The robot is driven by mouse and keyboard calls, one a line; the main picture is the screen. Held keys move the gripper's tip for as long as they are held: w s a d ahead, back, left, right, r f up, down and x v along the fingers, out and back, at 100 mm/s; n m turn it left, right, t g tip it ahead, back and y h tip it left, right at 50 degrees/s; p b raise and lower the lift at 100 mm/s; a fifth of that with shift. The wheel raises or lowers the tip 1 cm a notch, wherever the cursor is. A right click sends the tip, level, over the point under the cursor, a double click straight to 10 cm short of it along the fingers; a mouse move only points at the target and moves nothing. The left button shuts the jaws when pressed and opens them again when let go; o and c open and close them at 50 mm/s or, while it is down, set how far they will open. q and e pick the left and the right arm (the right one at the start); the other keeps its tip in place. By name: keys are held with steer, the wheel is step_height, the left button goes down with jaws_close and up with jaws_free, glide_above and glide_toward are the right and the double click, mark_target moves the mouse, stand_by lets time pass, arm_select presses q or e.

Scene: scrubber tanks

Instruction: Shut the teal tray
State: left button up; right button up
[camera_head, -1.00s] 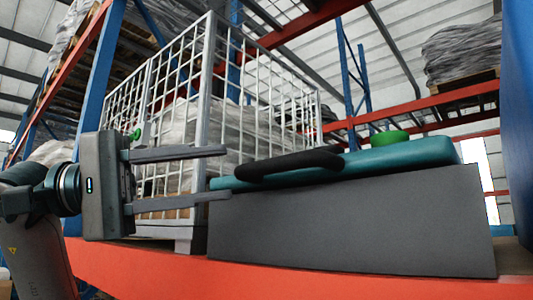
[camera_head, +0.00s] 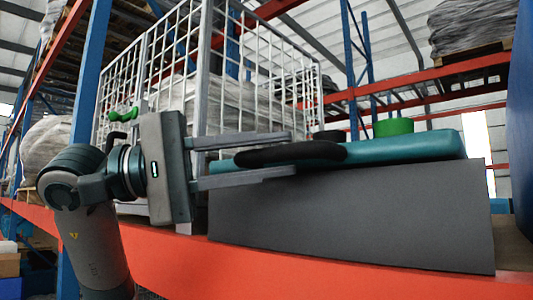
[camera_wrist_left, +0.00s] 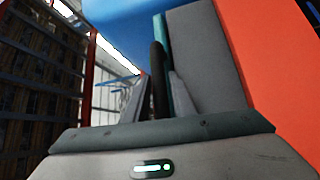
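The teal tray (camera_head: 410,146) is a flat slab with a black bar handle (camera_head: 325,152) along its near side. It lies tilted above a dark grey box (camera_head: 350,215). My left gripper (camera_head: 293,154) comes in from the left with one finger above the handle and one below, both close against it. In the left wrist view the handle (camera_wrist_left: 157,75) runs between the two fingers, with a narrow strip of the teal tray (camera_wrist_left: 164,45) beside it. The fingers hide part of the handle. My right gripper is not in view.
A green round cap (camera_head: 393,127) stands over the tray. A white wire cage (camera_head: 200,70) with wrapped goods is behind the gripper. An orange rack beam (camera_head: 300,280) runs below the grey box. A large blue body (camera_head: 523,120) stands at the right edge.

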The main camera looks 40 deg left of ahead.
arm_select(q)
jaws_close()
steer(key=shift+w, duration=1.25)
steer(key=shift+o, duration=2.2)
jaws_free()
steer(key=shift+w+d, duration=0.1)
steer(key=shift+w, duration=0.1)
steer(key=shift+s, duration=0.2)
steer(key=shift+a, duration=0.2)
